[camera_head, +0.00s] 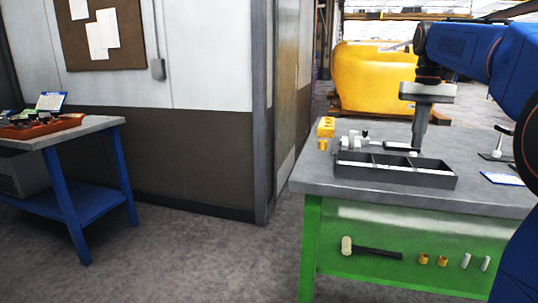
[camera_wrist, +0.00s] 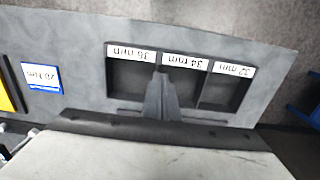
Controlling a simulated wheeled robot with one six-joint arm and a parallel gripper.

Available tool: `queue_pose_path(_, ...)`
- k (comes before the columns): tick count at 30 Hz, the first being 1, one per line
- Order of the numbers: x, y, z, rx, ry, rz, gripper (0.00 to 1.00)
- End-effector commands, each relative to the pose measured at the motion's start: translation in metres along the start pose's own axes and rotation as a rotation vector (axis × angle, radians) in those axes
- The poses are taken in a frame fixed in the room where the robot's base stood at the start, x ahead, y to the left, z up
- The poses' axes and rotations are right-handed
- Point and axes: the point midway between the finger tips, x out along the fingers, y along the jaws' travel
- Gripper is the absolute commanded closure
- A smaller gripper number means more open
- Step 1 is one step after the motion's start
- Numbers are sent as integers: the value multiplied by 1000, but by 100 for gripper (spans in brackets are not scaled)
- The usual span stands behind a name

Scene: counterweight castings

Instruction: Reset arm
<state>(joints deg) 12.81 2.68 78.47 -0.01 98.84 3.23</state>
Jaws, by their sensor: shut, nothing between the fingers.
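My gripper (camera_head: 417,148) points down over the grey workbench, just behind the dark three-compartment tray (camera_head: 395,181). Its fingers are together with nothing between them. In the wrist view the gripper (camera_wrist: 160,72) shows in front of the tray (camera_wrist: 190,114), near its middle. The tray labels read 36 mm, 34 mm and 32 mm, upside down, and the compartments look empty. My blue arm reaches in from the right in the head view.
The workbench (camera_head: 312,178) is green below. A blue table (camera_head: 88,130) with a red tray (camera_head: 40,129) stands left, across open floor. A large yellow casting (camera_head: 370,80) stands behind.

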Motion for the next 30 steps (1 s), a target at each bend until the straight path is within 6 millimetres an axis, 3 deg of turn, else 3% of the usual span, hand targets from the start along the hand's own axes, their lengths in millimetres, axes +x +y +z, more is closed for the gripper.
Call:
queue_pose_path(17, 17, -13, 46, -38, 56, -4, 100)
queue_pose_path(23, 34, -21, 82, -67, 96, -7, 100)
queue_pose_path(30, 74, -30, 146, -117, 169, -15, 100)
